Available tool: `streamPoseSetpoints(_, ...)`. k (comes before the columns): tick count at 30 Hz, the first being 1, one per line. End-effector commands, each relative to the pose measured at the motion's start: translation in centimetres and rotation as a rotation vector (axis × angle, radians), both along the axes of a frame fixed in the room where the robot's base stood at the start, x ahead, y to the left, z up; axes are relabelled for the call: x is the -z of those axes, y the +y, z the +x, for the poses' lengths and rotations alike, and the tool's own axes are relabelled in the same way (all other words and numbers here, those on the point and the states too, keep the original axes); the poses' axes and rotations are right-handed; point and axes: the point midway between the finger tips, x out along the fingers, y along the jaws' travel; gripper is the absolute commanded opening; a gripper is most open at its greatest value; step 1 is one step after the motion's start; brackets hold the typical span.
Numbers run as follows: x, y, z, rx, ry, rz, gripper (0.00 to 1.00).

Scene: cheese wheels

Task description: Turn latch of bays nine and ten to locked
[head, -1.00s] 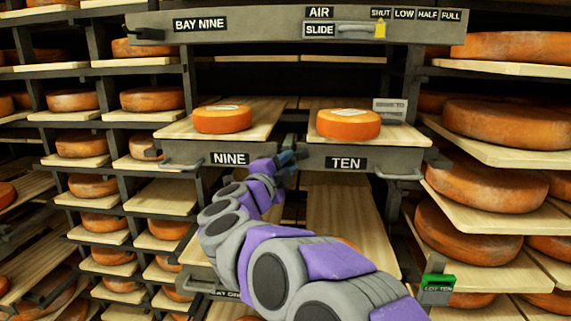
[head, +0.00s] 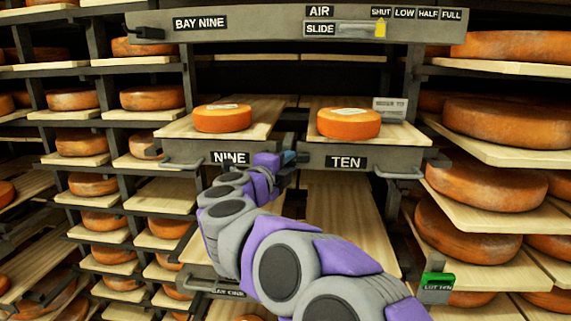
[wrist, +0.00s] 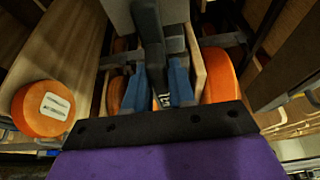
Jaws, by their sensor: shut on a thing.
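The bay nine drawer front (head: 205,157) and bay ten drawer front (head: 365,160) stand side by side, labelled NINE and TEN. My gripper (head: 290,158) is at the gap between them. In the wrist view, the blue fingers of my gripper (wrist: 161,88) are shut on a dark latch bar (wrist: 148,28), one finger on each side. In the head view the latch is mostly hidden behind my gripper and wrist. Its locked or unlocked marking cannot be read.
One orange cheese wheel (head: 222,118) sits on the bay nine board and another (head: 348,123) on the bay ten board. A beam (head: 260,25) with an air slide runs above. A green LOT TEN tag (head: 437,282) hangs lower right. Loaded shelves flank both sides.

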Motion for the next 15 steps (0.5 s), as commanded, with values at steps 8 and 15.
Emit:
streamPoseSetpoints(8,0.62,0.03,0.05,0.001,0.011,0.002,0.39)
streamPoseSetpoints(15,0.28,-0.04,-0.05,0.001,0.006,0.002,0.45)
